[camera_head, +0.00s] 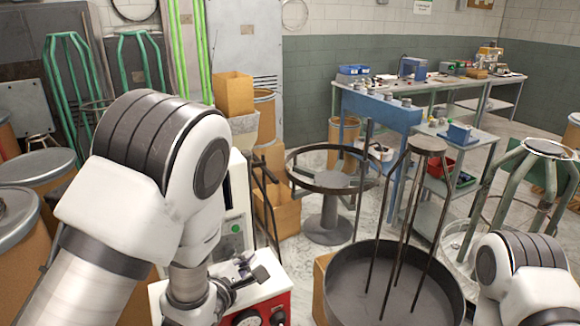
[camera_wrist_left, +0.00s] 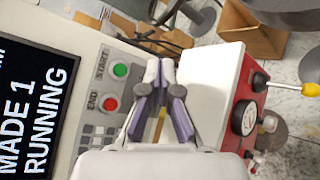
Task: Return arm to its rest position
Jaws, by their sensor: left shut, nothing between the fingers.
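My left arm (camera_head: 140,190) comes in from the left of the head view and reaches down in front of the machine. In the left wrist view my left gripper (camera_wrist_left: 159,68) has its fingers together with nothing between them. It is beside the control panel (camera_wrist_left: 98,60), which has a green START button (camera_wrist_left: 121,70) and a red END button (camera_wrist_left: 110,103). I cannot tell how far the fingertips are from the panel. The screen (camera_wrist_left: 30,105) reads "MADE 1" and "RUNNING". My right arm (camera_head: 525,270) shows at the lower right; its gripper is out of view.
A red machine front (camera_head: 275,308) with dials lies below the left wrist. A dark round basin (camera_head: 350,275) with upright rods stands at centre front. Drums (camera_head: 35,168) and cardboard boxes (camera_head: 234,93) crowd the left. A workbench (camera_head: 440,84) stands at the back right.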

